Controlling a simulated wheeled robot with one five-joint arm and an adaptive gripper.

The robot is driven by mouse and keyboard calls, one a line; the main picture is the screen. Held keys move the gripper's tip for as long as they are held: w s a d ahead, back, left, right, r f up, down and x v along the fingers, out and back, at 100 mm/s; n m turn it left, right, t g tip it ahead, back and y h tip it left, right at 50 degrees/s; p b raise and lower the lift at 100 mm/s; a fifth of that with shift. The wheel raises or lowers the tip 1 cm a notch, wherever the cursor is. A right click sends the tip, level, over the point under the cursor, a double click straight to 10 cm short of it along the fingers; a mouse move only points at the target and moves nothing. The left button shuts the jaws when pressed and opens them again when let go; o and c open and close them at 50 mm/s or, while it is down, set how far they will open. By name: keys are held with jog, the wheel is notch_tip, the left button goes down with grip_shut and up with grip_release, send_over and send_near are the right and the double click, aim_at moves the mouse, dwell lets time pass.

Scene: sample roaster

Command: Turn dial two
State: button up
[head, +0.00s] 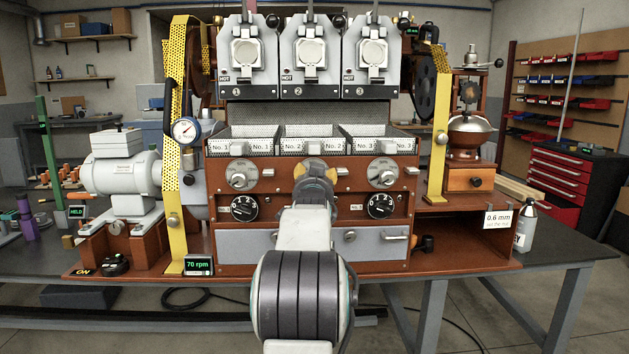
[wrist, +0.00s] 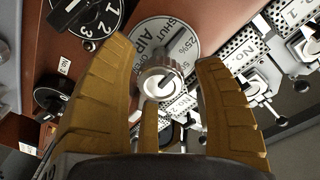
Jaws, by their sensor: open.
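In the wrist view, a round pale plate (wrist: 178,37) marked SHUT, AIR and 25% carries a ridged metal knob (wrist: 160,80). My gripper (wrist: 164,55) is open, with tan fingers on either side of this knob; whether they touch it is unclear. A black numbered dial (wrist: 108,18) is at the top left, outside the fingers. In the head view, my gripper (head: 315,182) is at the roaster's middle station, and my arm hides most of the dials there. I cannot tell from the labels which control is dial two.
Black numbered dials stand left (head: 244,207) and right (head: 380,206) of my arm. Silver air plates sit above them, left (head: 240,174) and right (head: 383,173). Labelled bins (head: 306,131) run above. A grey drawer front (head: 265,244) lies below. Another black knob (wrist: 50,98) is left of my fingers.

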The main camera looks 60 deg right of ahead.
jog(key=c, duration=1.2)
jog(key=shift+n, duration=0.3)
jog(key=n+b, duration=0.2)
jog(key=n, duration=0.1)
jog(key=shift+r+n+h+b, duration=0.1)
jog(key=shift+n+h+b, duration=0.2)
jog(key=shift+n+b, duration=0.55)
jog(key=shift+n, duration=0.35)
jog(key=shift+r, duration=0.1)
jog(key=o, duration=1.2)
jog(key=shift+w, duration=0.1)
